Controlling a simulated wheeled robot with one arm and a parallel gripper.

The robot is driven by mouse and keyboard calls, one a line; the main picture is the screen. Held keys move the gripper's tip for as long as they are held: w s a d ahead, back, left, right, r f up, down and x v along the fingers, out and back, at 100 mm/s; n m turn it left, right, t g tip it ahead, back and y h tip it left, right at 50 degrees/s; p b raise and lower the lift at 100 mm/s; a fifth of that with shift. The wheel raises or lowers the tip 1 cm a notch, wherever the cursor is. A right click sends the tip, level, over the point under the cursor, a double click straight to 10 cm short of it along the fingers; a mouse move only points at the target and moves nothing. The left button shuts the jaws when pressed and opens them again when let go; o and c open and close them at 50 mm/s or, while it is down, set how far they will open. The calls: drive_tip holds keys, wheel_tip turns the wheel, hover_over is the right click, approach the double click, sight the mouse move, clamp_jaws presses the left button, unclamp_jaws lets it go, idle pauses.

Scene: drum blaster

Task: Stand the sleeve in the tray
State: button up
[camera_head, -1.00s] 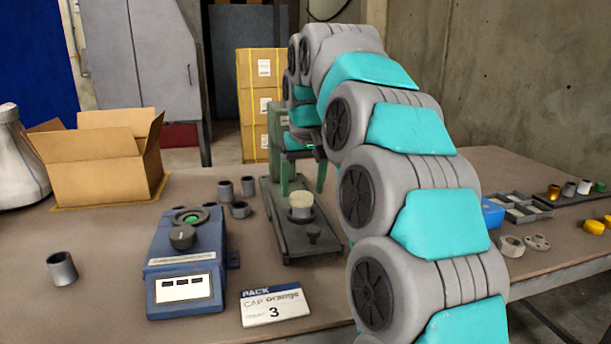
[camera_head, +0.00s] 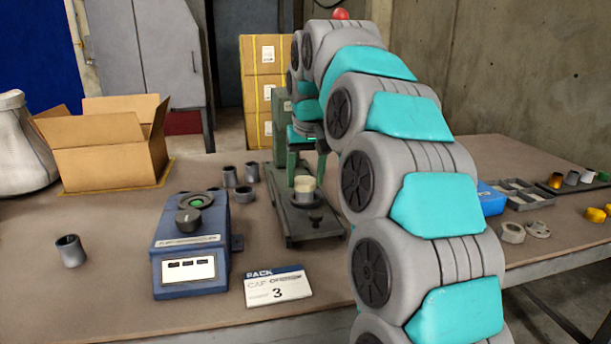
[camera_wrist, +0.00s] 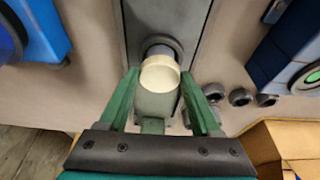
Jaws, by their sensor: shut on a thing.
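My gripper (camera_wrist: 159,76), with two green fingers, is closed on the sides of a short cream cylinder (camera_wrist: 161,72). The cylinder stands upright directly above a dark grey ring on the press base and also shows in the head view (camera_head: 304,184). I cannot tell whether it is the sleeve itself, or whether it rests in the ring or just above it. Several plain grey sleeves (camera_head: 69,250) stand on the table. The grey compartment tray (camera_head: 523,203) lies at the right, beyond my arm, partly hidden.
A blue device (camera_head: 190,243) stands left of the press base (camera_head: 302,232). A card (camera_head: 278,287) lies in front. An open cardboard box (camera_head: 110,158) is at back left.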

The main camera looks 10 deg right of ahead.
drive_tip(key=shift+c, duration=1.3)
drive_tip(key=shift+w+d+r, duration=0.15)
drive_tip(key=shift+d+r, duration=0.1)
drive_tip(key=shift+r, duration=0.4)
drive_tip(key=shift+w+d+r, duration=0.1)
drive_tip(key=shift+d+r, duration=0.15)
drive_tip(key=shift+r, duration=0.4)
